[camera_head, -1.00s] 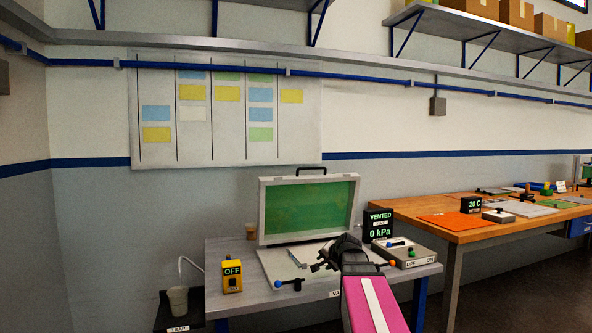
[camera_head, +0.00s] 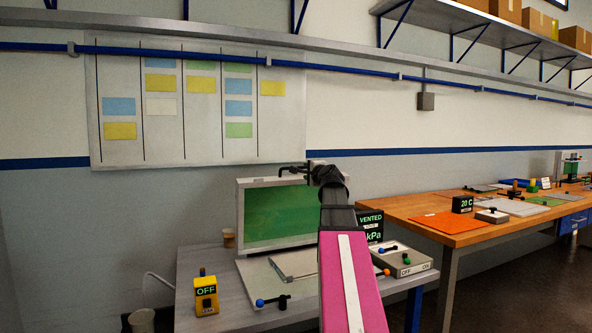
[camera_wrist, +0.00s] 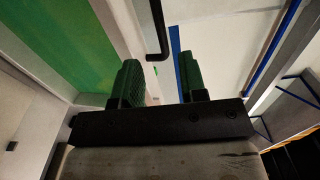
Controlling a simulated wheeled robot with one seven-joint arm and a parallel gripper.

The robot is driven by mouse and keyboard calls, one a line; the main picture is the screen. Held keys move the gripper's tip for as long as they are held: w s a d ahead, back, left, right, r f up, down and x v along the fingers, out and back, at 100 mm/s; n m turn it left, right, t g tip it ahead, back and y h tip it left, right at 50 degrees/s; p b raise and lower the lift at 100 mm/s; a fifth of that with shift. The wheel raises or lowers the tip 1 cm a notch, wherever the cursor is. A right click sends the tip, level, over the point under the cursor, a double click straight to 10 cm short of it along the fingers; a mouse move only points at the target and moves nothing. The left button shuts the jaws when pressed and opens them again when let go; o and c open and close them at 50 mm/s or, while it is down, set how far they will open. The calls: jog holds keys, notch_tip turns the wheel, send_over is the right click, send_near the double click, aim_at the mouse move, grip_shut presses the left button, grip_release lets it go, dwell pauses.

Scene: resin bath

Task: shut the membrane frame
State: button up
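The membrane frame (camera_head: 275,212), a pale frame with a green membrane, stands raised at the back of the vacuum bench. Its black handle (camera_head: 291,168) is on the top edge. In the wrist view the green membrane (camera_wrist: 55,40) fills the upper left, and the bent black handle (camera_wrist: 157,32) lies ahead, between the lines of the two fingers. My gripper (camera_head: 312,169) is at the height of the frame's top edge, close to the right of the handle. In the wrist view my gripper (camera_wrist: 160,85) is open, with nothing visible between its green pads. My arm hides the frame's lower right.
A pale bed with a flat panel (camera_head: 296,263) lies below the frame. A blue-knobbed lever (camera_head: 272,301), a yellow OFF box (camera_head: 205,294) and a grey switch box (camera_head: 405,262) stand around it. A VENTED display (camera_head: 370,222) is partly hidden by my arm.

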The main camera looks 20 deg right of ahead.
jog(key=w, duration=1)
jog(key=shift+a, duration=0.1)
grip_shut()
